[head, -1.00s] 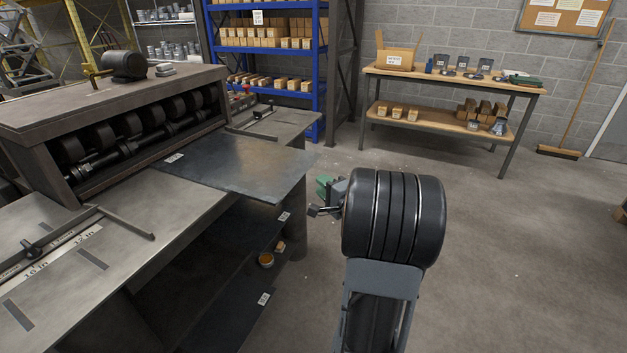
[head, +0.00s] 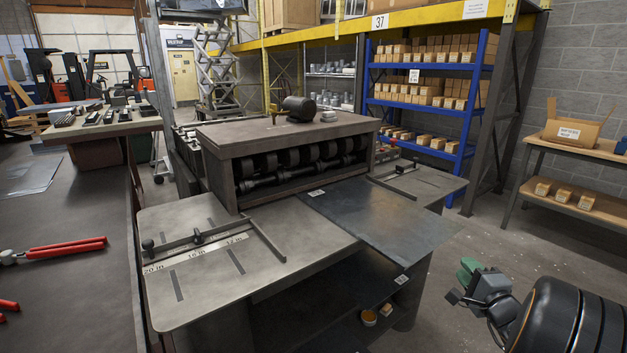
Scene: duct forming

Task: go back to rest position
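My gripper (head: 464,283) shows at the lower right in the head view, at the end of my dark arm. It is small and partly seen, so its opening is unclear. It is beside the right end of the forming machine (head: 285,135), apart from it. A dark metal sheet (head: 385,222) lies flat at the machine's roller opening and sticks out over the front right edge. A labelled sheet (head: 330,285) lies on the shelf below.
A dark table (head: 70,235) with red-handled tools (head: 65,248) stands at the left. A blue shelf rack (head: 425,95) and a wooden bench (head: 580,180) with boxes stand behind. Open floor (head: 480,230) lies between the machine and the bench.

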